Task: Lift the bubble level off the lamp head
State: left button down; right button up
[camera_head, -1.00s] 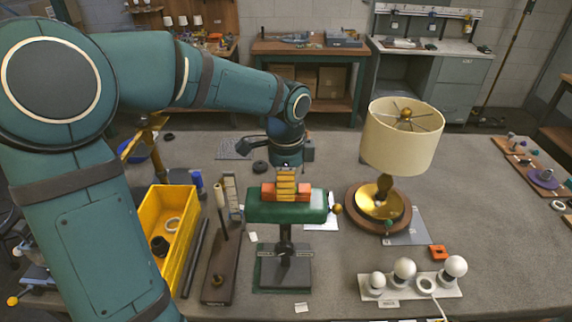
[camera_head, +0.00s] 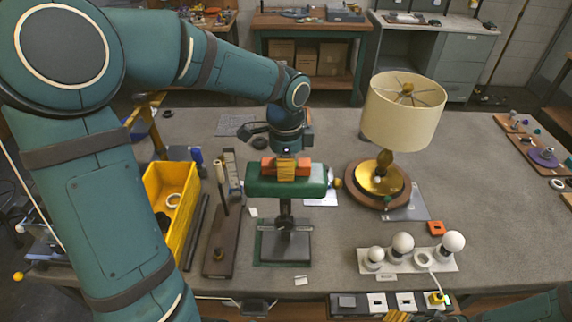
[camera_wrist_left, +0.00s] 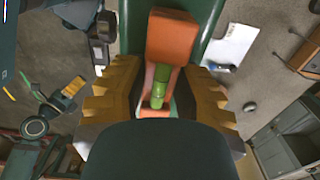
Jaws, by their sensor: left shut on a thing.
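The bubble level (camera_head: 272,166) is an orange-red block at the top of the green lamp head (camera_head: 258,187), which sits on a dark stand. In the left wrist view the level (camera_wrist_left: 172,37) shows its green vial. My left gripper (camera_head: 287,170) points down, its yellow ridged fingers on either side of the level's middle, shut on it. The fingers also show in the left wrist view (camera_wrist_left: 160,95). Whether the level touches the lamp head or is slightly clear of it cannot be told. Yellow finger-like parts of my right gripper (camera_head: 397,316) seem to show at the bottom edge.
A lamp with a cream shade (camera_head: 404,112) stands right of the lamp head.

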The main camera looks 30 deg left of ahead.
pick_arm(q)
jog(key=c, duration=1.5)
grip_release()
jog(key=shift+f, duration=0.1)
grip_shut()
jog(key=shift+r+p, duration=0.8)
jog(key=shift+r, duration=0.2)
jog(key=shift+r+p, duration=0.95)
jog(key=shift+r, duration=0.15)
jog(key=shift+r+p, duration=0.75)
jog(key=shift+r, duration=1.25)
jog(key=shift+r, duration=0.1)
